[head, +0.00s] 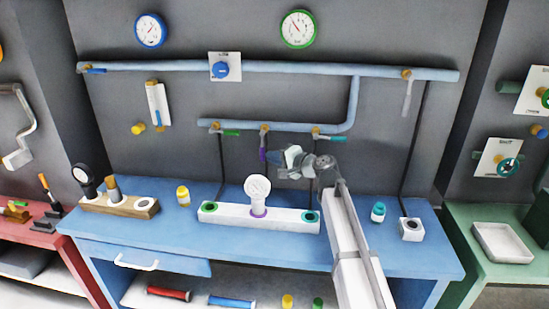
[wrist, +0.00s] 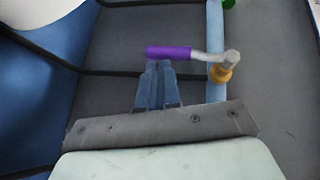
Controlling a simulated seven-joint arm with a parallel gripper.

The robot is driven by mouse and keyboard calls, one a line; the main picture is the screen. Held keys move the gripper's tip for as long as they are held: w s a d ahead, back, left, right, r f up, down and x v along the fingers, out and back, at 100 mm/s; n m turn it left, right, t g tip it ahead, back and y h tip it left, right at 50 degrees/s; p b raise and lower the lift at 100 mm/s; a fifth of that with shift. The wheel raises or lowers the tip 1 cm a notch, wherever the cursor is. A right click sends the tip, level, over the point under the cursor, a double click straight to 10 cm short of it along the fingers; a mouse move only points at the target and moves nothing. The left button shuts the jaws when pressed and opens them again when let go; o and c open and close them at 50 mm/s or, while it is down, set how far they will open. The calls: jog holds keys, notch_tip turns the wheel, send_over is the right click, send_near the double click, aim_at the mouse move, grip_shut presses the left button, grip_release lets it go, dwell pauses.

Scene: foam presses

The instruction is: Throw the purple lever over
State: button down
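The purple lever (head: 262,155) hangs down from a brass valve fitting (head: 264,128) on the lower blue wall pipe. In the wrist view its purple grip (wrist: 168,52) lies sideways, joined by a grey stem to the yellow-brass fitting (wrist: 221,74). My gripper (head: 281,158) is just right of the lever in the head view. In the wrist view its two blue fingers (wrist: 158,66) are together, with their tips right at the purple grip. The grip runs across the tips rather than between them. I cannot tell whether they touch.
A green lever (head: 231,134) and a teal lever (head: 331,138) sit on the same pipe, either side. Below, a white block (head: 236,215) with a gauge stands on the blue bench (head: 300,250). Black cables run down the wall nearby.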

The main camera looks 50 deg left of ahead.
jog(key=shift+a+f, duration=0.1)
jog(key=w+d, duration=0.5)
jog(key=d, duration=0.7)
jog(key=shift+w+d, duration=0.15)
dwell(0.5)
